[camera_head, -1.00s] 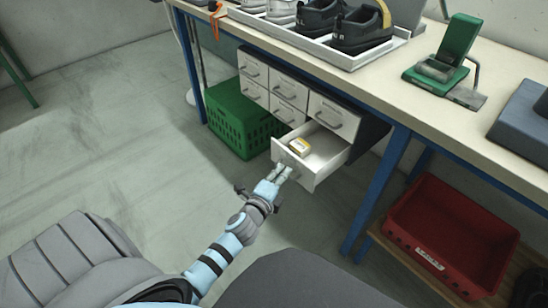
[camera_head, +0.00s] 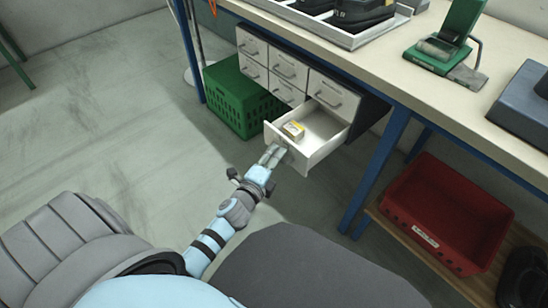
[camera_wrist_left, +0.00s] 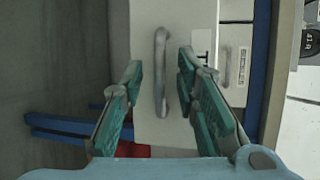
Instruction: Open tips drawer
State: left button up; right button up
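The white drawer at the lower right of the small cabinet stands pulled out, and its front (camera_head: 292,158) faces me. A small yellow and white box (camera_head: 292,130) lies inside it. My left gripper (camera_head: 274,155) is at that drawer's front. In the left wrist view, the fingers of my left gripper (camera_wrist_left: 160,100) are spread, one on each side of the drawer's grey handle (camera_wrist_left: 160,72), with visible gaps. Whether the gripper touches the handle from behind cannot be seen. My right gripper is not in view.
The cabinet's other drawers (camera_head: 288,68) are shut. A green crate (camera_head: 235,100) stands on the floor left of the cabinet. A blue table leg (camera_head: 375,172) and a red bin (camera_head: 450,215) are to the right. The floor at left is clear.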

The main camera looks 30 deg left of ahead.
pick_arm(q)
jog(key=v, duration=1.2)
